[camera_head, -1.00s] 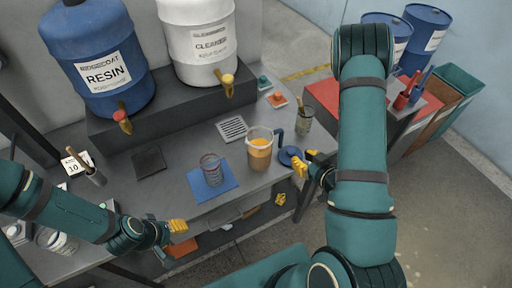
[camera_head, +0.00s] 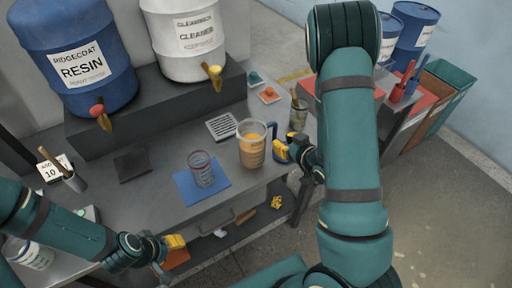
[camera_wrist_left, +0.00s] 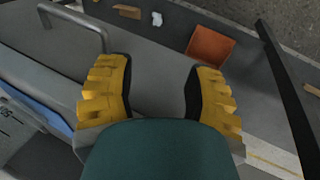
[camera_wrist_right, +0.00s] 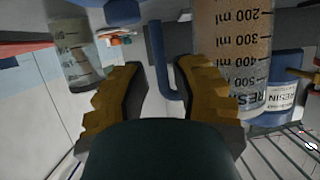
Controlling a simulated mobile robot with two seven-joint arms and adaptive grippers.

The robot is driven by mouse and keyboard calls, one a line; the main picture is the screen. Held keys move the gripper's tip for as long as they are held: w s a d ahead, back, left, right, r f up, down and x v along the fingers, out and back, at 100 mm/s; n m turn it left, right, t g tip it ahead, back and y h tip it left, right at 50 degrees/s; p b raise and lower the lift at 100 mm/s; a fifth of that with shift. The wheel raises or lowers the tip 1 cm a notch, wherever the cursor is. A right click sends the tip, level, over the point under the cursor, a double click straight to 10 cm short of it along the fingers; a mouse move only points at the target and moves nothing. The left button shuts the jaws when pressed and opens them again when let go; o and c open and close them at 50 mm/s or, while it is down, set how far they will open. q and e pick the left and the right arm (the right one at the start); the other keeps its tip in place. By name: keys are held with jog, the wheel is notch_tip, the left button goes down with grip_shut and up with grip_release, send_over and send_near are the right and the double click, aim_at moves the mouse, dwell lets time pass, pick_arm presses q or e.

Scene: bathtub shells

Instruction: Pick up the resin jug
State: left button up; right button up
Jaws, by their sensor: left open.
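The resin jug (camera_head: 252,152) is a clear pitcher with orange liquid and a blue-grey handle (camera_head: 272,130), upright near the table's right front. My right gripper (camera_head: 282,150) is at the handle side. In the right wrist view my right gripper (camera_wrist_right: 165,95) is open, with the handle (camera_wrist_right: 162,65) showing between its fingers. I cannot tell if they touch it. The jug's marked wall (camera_wrist_right: 232,45) fills the upper right there. My left gripper (camera_head: 174,252) is at the table's front edge. It is open and empty in the left wrist view (camera_wrist_left: 160,85).
A glass cup (camera_head: 202,168) stands on a blue mat (camera_head: 188,190) left of the jug. A jar with a brush (camera_head: 298,115) stands behind my right gripper. The blue resin drum (camera_head: 75,55) and white cleaner drum (camera_head: 182,30) stand on a raised shelf (camera_head: 140,108) behind.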

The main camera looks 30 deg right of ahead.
aim_at(274, 136)
jog(key=shift+x, duration=3.05)
jog(key=shift+d, duration=0.1)
grip_shut()
